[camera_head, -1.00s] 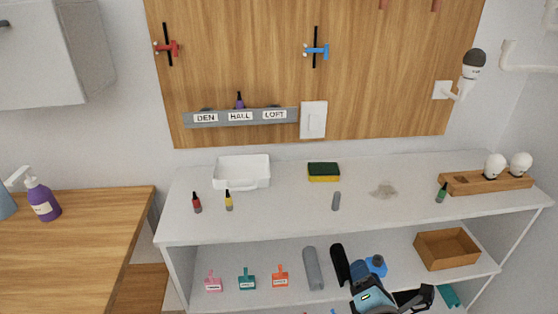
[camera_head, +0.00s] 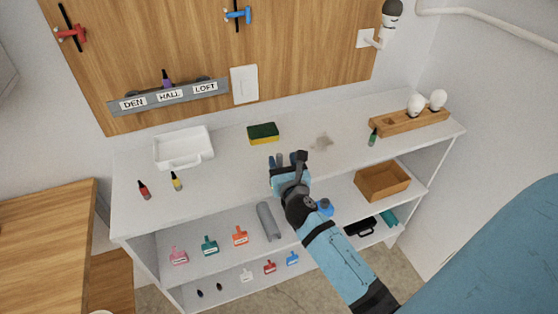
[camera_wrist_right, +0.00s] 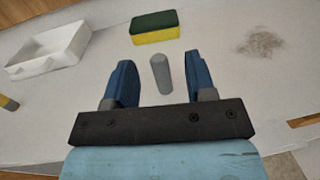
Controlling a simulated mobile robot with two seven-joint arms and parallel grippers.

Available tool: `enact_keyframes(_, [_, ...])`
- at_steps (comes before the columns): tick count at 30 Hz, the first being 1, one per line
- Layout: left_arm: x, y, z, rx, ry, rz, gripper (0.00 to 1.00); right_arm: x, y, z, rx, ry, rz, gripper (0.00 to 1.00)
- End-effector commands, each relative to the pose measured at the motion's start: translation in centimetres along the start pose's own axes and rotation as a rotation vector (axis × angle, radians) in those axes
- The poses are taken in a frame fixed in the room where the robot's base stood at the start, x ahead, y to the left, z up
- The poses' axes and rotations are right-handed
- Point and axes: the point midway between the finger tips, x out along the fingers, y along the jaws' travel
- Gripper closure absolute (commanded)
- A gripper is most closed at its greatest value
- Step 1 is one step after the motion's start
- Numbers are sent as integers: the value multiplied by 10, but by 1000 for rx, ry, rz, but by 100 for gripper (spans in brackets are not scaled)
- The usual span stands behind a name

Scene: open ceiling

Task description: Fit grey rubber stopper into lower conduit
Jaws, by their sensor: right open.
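The grey rubber stopper (camera_head: 279,159), a small rounded cylinder, stands on the shelf's white top; it also shows in the right wrist view (camera_wrist_right: 161,73). My right gripper (camera_head: 286,160) is over the shelf's front part, fingers pointing toward the stopper. In the wrist view the open blue fingers (camera_wrist_right: 160,82) are on either side of the stopper's line, with clear gaps and no contact seen. In the head view the gripper partly hides the stopper. One white conduit (camera_head: 480,11) runs along the wall at upper right; I cannot tell whether it is the lower one. My left gripper is not in view.
A yellow-green sponge (camera_head: 263,134) lies behind the stopper and a white tray (camera_head: 184,148) to its left. A grey patch of debris (camera_head: 321,141) lies right. A wooden holder with white bulbs (camera_head: 409,121) stands farther right. A brown box (camera_head: 382,181) sits on the shelf below.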

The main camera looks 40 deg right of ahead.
Motion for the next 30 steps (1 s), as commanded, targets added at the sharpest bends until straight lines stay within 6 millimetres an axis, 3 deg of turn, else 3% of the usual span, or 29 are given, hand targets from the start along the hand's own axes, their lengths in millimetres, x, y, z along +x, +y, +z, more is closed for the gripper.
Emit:
enact_keyframes(10, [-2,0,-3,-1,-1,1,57,46,2,-3,2,-1,-1,50])
enact_keyframes(19, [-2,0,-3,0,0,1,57,51,2,-4,2,-1,0,50])
enact_keyframes(26, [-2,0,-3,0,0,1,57,51,2,-4,2,0,0,100])
enact_keyframes(30, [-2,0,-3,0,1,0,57,51,2,-4,2,0,0,100])
